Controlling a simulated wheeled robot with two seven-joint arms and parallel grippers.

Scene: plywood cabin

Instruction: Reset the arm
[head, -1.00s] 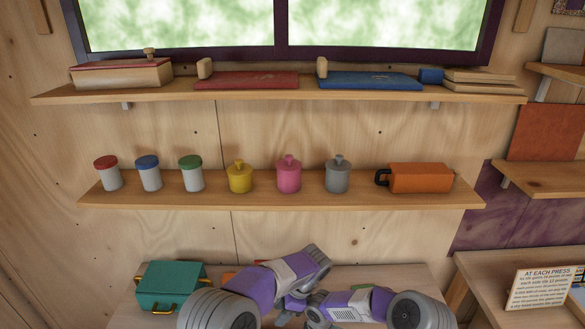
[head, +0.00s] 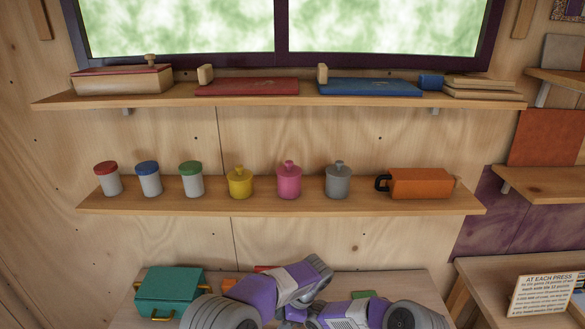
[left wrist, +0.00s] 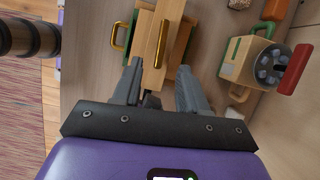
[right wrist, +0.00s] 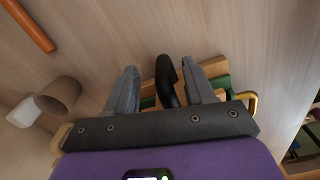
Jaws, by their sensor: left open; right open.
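My two purple-and-grey arms bend over the table (head: 420,285) at the bottom of the head view; their grippers are not clearly visible there. In the left wrist view my left gripper (left wrist: 160,72) is open, with its fingers on either side of a wooden box with a gold handle (left wrist: 161,42). I cannot tell if they touch it. In the right wrist view my right gripper (right wrist: 165,76) is open. A black curved piece (right wrist: 167,82) shows between its fingers, with wooden and green parts behind it.
A teal box (head: 170,290) with gold handles stands at the table's left. A wooden device with a red handle (left wrist: 292,70) lies right of my left gripper. A brown cup (right wrist: 58,95) and an orange bar (right wrist: 28,25) lie left of my right gripper. Shelves (head: 280,207) hold jars above.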

